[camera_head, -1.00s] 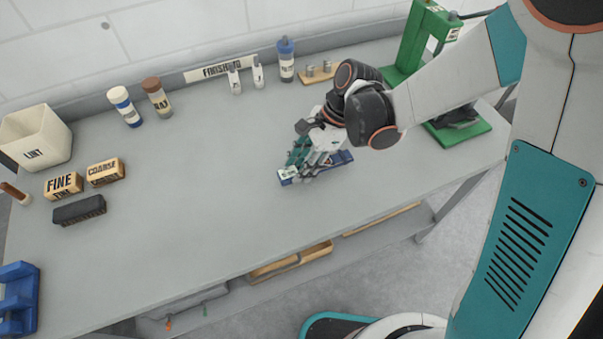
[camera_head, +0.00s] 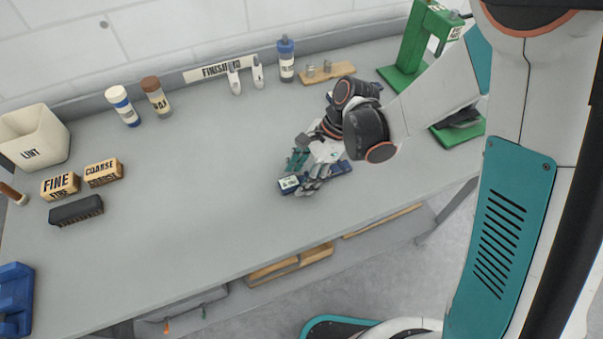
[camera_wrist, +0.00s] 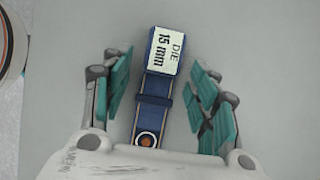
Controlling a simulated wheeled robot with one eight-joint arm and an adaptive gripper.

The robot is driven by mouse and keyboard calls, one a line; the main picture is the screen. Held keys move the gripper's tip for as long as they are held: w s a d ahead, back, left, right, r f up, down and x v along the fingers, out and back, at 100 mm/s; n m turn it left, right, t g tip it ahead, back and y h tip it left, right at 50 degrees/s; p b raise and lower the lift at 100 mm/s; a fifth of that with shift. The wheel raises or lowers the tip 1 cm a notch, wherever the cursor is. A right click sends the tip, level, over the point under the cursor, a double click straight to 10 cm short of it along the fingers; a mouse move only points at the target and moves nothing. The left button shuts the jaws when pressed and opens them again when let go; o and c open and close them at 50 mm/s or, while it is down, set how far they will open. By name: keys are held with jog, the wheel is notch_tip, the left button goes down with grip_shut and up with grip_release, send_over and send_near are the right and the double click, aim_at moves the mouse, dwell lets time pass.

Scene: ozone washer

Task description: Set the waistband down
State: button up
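A blue strap-like piece with a dark cross loop, the only thing here that looks like the waistband (camera_wrist: 154,115), lies between my fingers in the wrist view. Its far end carries a white label reading "DIE 15 mm", and its near end a round orange-centred spot. My gripper (camera_wrist: 160,82) has teal-padded fingers on both sides of it, with visible gaps on either side, so it is open. In the head view the labelled end (camera_head: 288,184) shows beside my gripper (camera_head: 306,172), low over the grey bench. My fingers hide much of the piece there; the piece appears to rest on the bench.
A green press (camera_head: 428,45) stands at the bench's back right. A wooden block with pegs (camera_head: 328,74), bottles, and a "FINISHED" sign (camera_head: 218,70) line the back. A LINT bin (camera_head: 35,140), brushes, and a blue rack (camera_head: 15,300) are at left. The bench's centre is clear.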

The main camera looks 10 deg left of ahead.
jog(key=p+v, duration=0.4)
jog(key=v, duration=0.9)
jog(key=s+d+r+n+t+h, duration=0.1)
jog(key=s+d+r+n+t, duration=0.2)
jog(key=d, duration=0.4)
jog(key=s+d+r+n+t+h, duration=0.2)
jog(key=s+d+r+n+t, duration=0.1)
jog(key=d+r, duration=0.3)
jog(key=s+d+r+n+t+h, duration=0.2)
jog(key=s+d+r+n+t, duration=0.2)
jog(key=d, duration=0.4)
jog(key=shift+s+d+r+n, duration=0.35)
jog(key=shift+n, duration=0.45)
